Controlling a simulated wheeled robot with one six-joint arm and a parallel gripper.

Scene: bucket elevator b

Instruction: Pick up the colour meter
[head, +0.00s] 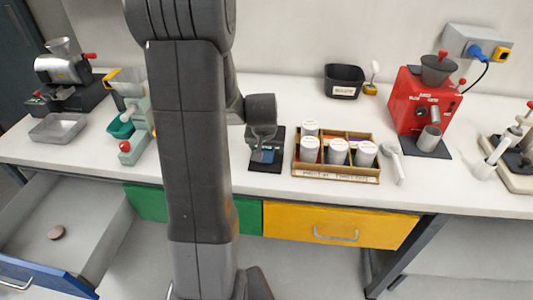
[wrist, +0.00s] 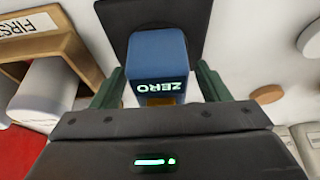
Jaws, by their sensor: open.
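The colour meter, a blue block with a lit face reading "ZERO", shows in the wrist view (wrist: 157,58). It is on a black pad (wrist: 117,15). In the head view the blue meter (head: 264,156) is partly hidden beneath my gripper (head: 263,146), on the dark pad (head: 268,165) at the middle of the bench. In the wrist view the green fingers of my gripper (wrist: 158,80) are open, one on each side of the meter. I cannot tell whether either finger touches it.
A wooden rack (head: 337,178) of white-lidded jars stands close right of the pad, with a white handled tool (head: 395,163) beyond it. A red machine (head: 420,108) is farther right. A black bin (head: 344,82) is behind. An open drawer (head: 70,235) is lower left.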

